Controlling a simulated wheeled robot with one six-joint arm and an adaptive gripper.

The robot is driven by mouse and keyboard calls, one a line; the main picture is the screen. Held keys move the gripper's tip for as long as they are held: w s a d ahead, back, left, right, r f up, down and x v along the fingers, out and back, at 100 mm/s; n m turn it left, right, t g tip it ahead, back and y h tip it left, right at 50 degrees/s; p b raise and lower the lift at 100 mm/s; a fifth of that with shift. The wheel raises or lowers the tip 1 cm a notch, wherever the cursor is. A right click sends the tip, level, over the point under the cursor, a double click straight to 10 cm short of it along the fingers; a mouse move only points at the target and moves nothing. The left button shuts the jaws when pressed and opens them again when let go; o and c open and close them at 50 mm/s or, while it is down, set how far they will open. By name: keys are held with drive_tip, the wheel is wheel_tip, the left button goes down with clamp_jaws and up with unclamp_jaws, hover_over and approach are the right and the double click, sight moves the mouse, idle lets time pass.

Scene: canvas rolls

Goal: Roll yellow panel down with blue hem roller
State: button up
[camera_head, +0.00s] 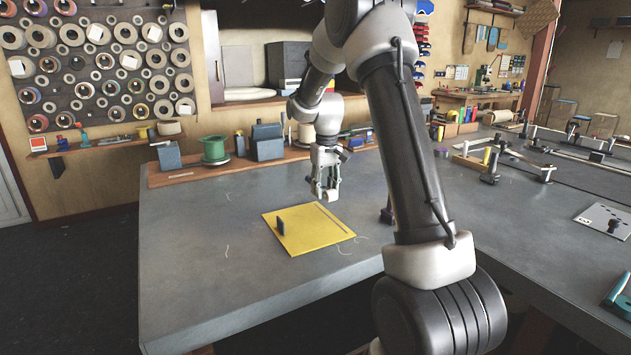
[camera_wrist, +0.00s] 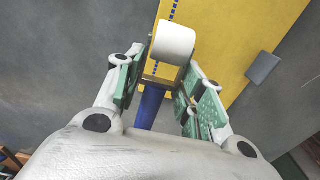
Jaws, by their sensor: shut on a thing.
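The yellow panel (camera_head: 305,233) lies flat on the grey table; it also shows in the wrist view (camera_wrist: 225,35), with a dashed blue line along it. My gripper (camera_head: 327,178) points down near the panel's far edge. It is shut on the hem roller, whose blue handle (camera_wrist: 150,105) sits between the green finger pads and whose pale roller head (camera_wrist: 173,42) points toward the panel. Whether the roller touches the panel or hangs above it, I cannot tell. A small dark block (camera_head: 281,225) stands on the panel's left part; it appears grey in the wrist view (camera_wrist: 263,67).
A wooden shelf strip along the table's back holds a green spool (camera_head: 214,149) and grey-blue blocks (camera_head: 267,143). The table (camera_head: 200,270) is mostly clear left of the panel. Rails and tools (camera_head: 500,160) lie at the right.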

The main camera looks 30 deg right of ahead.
approach(330, 218)
drive_tip(key=s, duration=0.5)
drive_tip(key=shift+s+f, duration=0.25)
wheel_tip(330, 218, down, 4)
drive_tip(key=shift+s+r, duration=0.15)
drive_tip(key=shift+r, duration=0.05)
drive_tip(key=shift+f, duration=0.65)
drive_tip(key=shift+f, duration=0.65)
drive_tip(key=shift+w, duration=1.55)
drive_tip(key=shift+w, duration=0.1)
drive_tip(key=shift+w, duration=1.4)
